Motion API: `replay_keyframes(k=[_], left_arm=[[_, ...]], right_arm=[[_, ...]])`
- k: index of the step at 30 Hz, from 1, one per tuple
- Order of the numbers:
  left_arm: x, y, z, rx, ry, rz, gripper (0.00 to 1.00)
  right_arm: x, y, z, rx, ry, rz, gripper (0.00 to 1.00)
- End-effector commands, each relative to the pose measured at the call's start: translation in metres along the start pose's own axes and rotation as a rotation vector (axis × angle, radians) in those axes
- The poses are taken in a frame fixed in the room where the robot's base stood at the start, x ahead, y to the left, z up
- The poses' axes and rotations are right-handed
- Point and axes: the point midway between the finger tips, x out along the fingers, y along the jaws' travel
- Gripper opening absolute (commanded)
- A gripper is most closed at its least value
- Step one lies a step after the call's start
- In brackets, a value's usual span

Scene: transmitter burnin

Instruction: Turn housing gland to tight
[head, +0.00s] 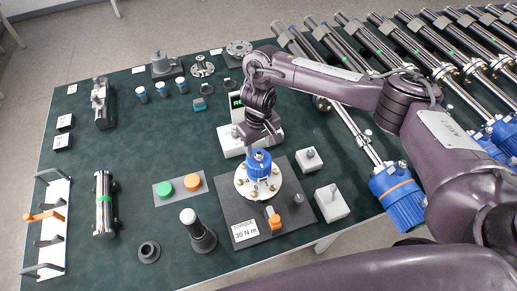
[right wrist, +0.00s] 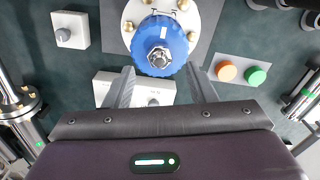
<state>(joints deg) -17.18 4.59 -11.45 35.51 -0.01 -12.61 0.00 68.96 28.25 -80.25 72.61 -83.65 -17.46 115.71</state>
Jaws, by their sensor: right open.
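The blue housing (head: 258,163) stands upright in a round silver bolted flange (head: 243,187) on a grey base plate (head: 290,215). In the right wrist view the blue housing (right wrist: 176,30) shows from above, with a metal hex gland (right wrist: 159,57) at its centre. My right gripper (head: 257,142) is above and behind the housing in the head view. In the right wrist view its two fingers (right wrist: 162,88) are spread apart with nothing between them; the gland lies beyond the fingertips. The wrist partly hides the housing in the head view. My left gripper is out of view.
A "30 N m" torque label (head: 244,231) and an orange-topped knob (head: 273,218) sit on the base plate. Green and orange buttons (head: 164,189), a dark post (head: 198,232) and two white boxes (head: 332,203) are close by. A blue-ended tube (head: 398,195) lies right.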

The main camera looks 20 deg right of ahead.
Motion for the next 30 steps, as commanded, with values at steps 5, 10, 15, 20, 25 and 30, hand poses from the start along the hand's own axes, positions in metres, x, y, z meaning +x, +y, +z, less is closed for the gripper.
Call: replay_keyframes(k=[5,10,15,20,25,30], left_arm=[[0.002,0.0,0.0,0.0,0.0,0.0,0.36],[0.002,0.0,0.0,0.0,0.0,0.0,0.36],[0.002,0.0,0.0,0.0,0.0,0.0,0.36],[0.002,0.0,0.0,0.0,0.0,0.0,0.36],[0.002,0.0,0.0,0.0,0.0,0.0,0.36],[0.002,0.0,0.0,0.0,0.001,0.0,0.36]], right_arm=[[-0.026,0.001,-0.001,-0.001,0.003,0.002,0.51],[-0.04,0.0,0.0,0.001,0.001,0.001,0.51],[-0.043,0.0,0.001,0.001,-0.001,0.0,0.51],[-0.043,0.0,0.001,0.001,-0.001,0.0,0.51],[-0.043,0.0,0.0,0.001,-0.001,0.0,0.51],[-0.043,0.0,0.0,0.001,-0.001,0.0,0.51]])
